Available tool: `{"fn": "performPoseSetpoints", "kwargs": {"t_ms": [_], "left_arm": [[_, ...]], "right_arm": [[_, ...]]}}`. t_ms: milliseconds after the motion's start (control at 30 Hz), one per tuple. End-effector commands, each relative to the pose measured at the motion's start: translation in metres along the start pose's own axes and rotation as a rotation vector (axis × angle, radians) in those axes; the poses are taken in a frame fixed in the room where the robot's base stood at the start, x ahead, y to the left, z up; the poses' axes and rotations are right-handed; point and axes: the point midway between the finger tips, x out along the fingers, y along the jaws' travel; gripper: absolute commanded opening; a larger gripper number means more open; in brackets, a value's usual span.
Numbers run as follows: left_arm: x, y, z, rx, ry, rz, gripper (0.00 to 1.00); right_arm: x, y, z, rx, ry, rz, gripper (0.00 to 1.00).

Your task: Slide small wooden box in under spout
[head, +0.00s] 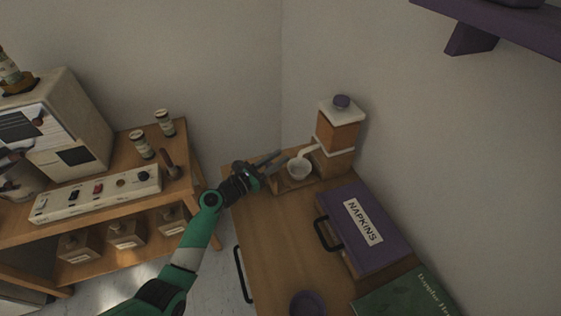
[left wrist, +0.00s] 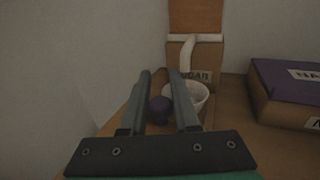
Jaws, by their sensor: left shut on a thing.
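The small wooden box (head: 284,188) sits low at the foot of the dispenser, with a white cup (head: 299,170) at it. The dispenser (head: 338,134) has a wooden body, and its white spout (head: 308,150) comes down over the cup. My left gripper (head: 276,161) is beside the cup, on its left. In the left wrist view a purple knob (left wrist: 160,109) lies between my fingers, and I am shut on it. The white cup (left wrist: 190,97) is just beyond the right finger, below the spout (left wrist: 187,56). The box itself is mostly hidden there. My right gripper is not in view.
A purple-lidded napkin box (head: 362,227) stands right of the dispenser. A green book (head: 405,296) and a purple round thing (head: 308,303) are nearer. The cart top (head: 262,235) is clear left of the napkins. Walls close off the back.

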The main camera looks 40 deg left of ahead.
Motion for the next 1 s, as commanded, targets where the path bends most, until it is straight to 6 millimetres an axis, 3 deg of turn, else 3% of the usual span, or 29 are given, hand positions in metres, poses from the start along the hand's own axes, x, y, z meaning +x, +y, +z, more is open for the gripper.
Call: {"fn": "performPoseSetpoints", "kwargs": {"t_ms": [167, 200, 333, 700, 867, 1000], "left_arm": [[0.001, -0.002, -0.002, 0.0, 0.004, -0.005, 0.0], [0.001, -0.003, -0.002, 0.0, 0.004, -0.006, 0.36], [0.001, -0.002, -0.002, 0.0, 0.004, -0.005, 0.59], [-0.006, -0.001, 0.0, 0.0, 0.003, -0.003, 0.59], [-0.035, -0.001, 0.002, -0.001, 0.005, -0.001, 0.59], [-0.07, 0.0, 0.002, -0.001, 0.005, 0.0, 0.59]], "right_arm": [[0.0, 0.0, 0.0, 0.0, 0.0, 0.0, 0.5], [0.0, 0.0, 0.001, 0.0, 0.0, 0.0, 0.5], [0.0, 0.0, 0.001, 0.0, 0.0, 0.0, 0.5], [0.003, 0.0, -0.002, 0.0, 0.0, 0.0, 0.5], [0.013, 0.0, -0.012, 0.0, 0.0, 0.0, 0.5], [0.021, 0.0, -0.019, 0.0, 0.0, 0.0, 0.5]]}}
